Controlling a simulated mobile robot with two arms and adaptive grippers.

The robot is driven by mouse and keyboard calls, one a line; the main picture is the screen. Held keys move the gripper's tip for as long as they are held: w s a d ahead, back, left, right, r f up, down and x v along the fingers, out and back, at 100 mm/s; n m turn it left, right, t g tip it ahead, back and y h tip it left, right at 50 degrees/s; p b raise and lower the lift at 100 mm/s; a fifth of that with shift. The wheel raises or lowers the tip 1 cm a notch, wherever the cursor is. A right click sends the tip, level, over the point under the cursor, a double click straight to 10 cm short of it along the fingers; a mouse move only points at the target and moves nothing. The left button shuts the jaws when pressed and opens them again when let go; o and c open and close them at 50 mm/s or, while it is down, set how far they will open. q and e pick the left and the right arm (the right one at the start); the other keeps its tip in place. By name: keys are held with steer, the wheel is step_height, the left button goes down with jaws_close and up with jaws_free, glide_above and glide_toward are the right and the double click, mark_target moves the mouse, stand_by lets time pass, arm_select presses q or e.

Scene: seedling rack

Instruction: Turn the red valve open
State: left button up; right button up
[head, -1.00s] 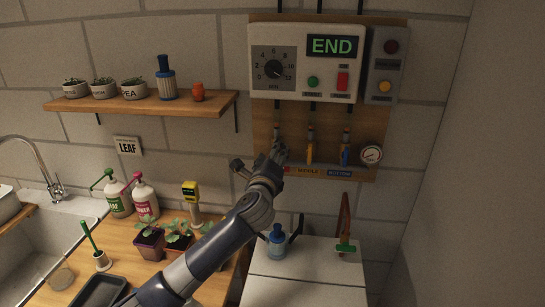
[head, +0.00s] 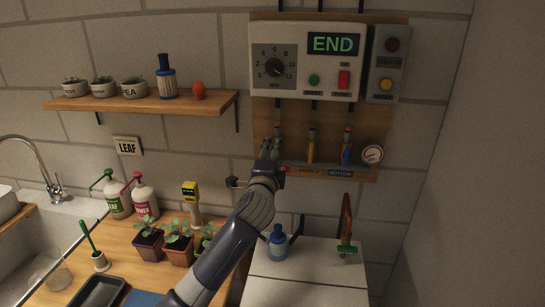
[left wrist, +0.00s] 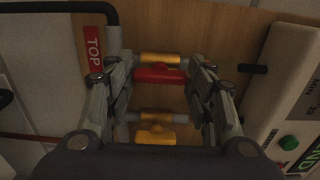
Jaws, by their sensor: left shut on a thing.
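The red valve's handle (left wrist: 160,75) shows in the left wrist view, lying across between my left gripper's fingers, on a brass-coloured fitting. My left gripper (left wrist: 161,72) is shut on this handle, one finger at each end. In the head view my left gripper (head: 271,148) is at the left end of the valve row and hides the red handle. The yellow valve (head: 311,150) and the blue valve (head: 346,153) stand to its right, handles upright. The red TOP label (left wrist: 93,50) shows in the left wrist view. My right gripper is out of view.
A pressure gauge (head: 372,154) is right of the valves. Above is a control box (head: 303,98) whose display reads END. A shelf (head: 150,103) with pots is on the left. Below are seedlings (head: 177,245), a blue bottle (head: 277,242) and a hand tool (head: 347,222).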

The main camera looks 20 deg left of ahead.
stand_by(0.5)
arm_select(q)
steer(key=o, duration=1.1)
steer(key=shift+c, duration=0.2)
steer(key=v, duration=1.2)
